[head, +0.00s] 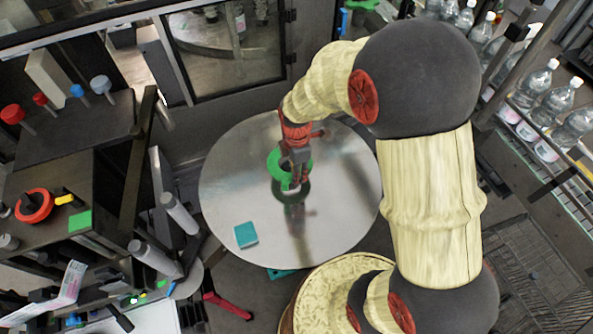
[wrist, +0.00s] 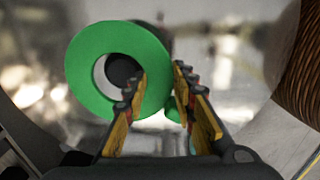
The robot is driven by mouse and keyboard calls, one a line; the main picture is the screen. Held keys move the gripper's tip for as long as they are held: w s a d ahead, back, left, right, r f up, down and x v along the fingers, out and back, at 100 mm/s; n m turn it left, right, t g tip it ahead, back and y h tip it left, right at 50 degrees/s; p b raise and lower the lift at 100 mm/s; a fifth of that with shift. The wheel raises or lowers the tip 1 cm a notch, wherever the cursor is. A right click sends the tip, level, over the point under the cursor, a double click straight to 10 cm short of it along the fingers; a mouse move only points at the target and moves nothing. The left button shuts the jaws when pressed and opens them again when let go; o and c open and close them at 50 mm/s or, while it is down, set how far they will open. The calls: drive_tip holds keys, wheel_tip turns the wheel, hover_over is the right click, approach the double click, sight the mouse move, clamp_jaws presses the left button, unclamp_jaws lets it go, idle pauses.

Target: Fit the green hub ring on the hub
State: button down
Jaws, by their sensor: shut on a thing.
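The green hub ring (head: 279,163) is over the round metal disc (head: 225,190), near its middle. My gripper (head: 298,172) is shut on the ring's side, from above. In the wrist view the ring (wrist: 85,75) faces the camera, and the fingers of my gripper (wrist: 160,92) straddle its lower right rim. A dark round thing (wrist: 120,70), perhaps the hub, shows off-centre through the ring's hole. I cannot tell whether the ring touches it. In the head view, the gripper and ring hide much of the place below.
A teal block (head: 246,234) lies on the disc's front left. A panel with coloured knobs (head: 75,120) and a red ring (head: 34,206) stands left. Grey rollers (head: 180,213) are near the disc's left edge. Bottles (head: 550,115) stand at the right.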

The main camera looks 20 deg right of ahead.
drive_tip(key=shift+f+b, duration=0.75)
drive_tip(key=shift+f, duration=0.4)
drive_tip(key=shift+w+r, duration=0.15)
drive_tip(key=shift+r, duration=0.2)
drive_tip(key=shift+f, duration=0.15)
drive_tip(key=shift+f, duration=0.15)
drive_tip(key=shift+s+r, duration=0.2)
drive_tip(key=shift+r, duration=0.15)
drive_tip(key=shift+f, duration=0.15)
